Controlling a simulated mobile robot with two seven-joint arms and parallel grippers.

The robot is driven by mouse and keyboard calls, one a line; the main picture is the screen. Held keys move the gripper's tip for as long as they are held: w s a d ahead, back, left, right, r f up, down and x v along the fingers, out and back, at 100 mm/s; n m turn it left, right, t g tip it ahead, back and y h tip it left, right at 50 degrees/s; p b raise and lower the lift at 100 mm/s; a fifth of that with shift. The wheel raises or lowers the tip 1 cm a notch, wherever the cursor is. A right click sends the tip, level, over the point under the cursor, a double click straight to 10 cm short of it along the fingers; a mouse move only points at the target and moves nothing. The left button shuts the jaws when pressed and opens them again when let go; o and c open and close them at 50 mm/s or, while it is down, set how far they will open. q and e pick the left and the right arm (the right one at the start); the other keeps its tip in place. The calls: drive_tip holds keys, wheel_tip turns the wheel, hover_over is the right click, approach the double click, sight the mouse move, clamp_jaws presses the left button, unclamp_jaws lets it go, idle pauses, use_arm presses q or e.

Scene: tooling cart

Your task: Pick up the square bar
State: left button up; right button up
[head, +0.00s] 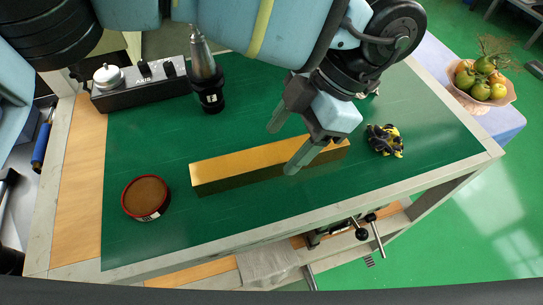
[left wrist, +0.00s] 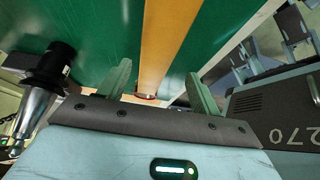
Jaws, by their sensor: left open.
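The square bar (head: 235,170) is a long gold bar lying on the green mat of the cart top, slanting slightly up to the right. My left gripper (head: 281,147) is open over the right half of the bar, one finger beyond its far side and the other at its near side, hiding part of it. In the left wrist view the bar (left wrist: 166,40) runs lengthwise between the two open fingers (left wrist: 159,72), with green mat showing on both sides. I cannot tell how far the fingertips are above the mat. My right gripper is not in view.
A round red-rimmed tin (head: 146,197) stands left of the bar. A black tool holder (head: 208,85) stands behind it, near a dark control box (head: 143,88). A yellow-black object (head: 384,140) lies to the right. The front of the mat (head: 240,220) is clear.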

sight(273, 154)
use_arm(q)
drive_tip(key=x, duration=0.5)
drive_tip(key=shift+w+f, duration=0.1)
drive_tip(key=shift+w, duration=0.25)
clamp_jaws()
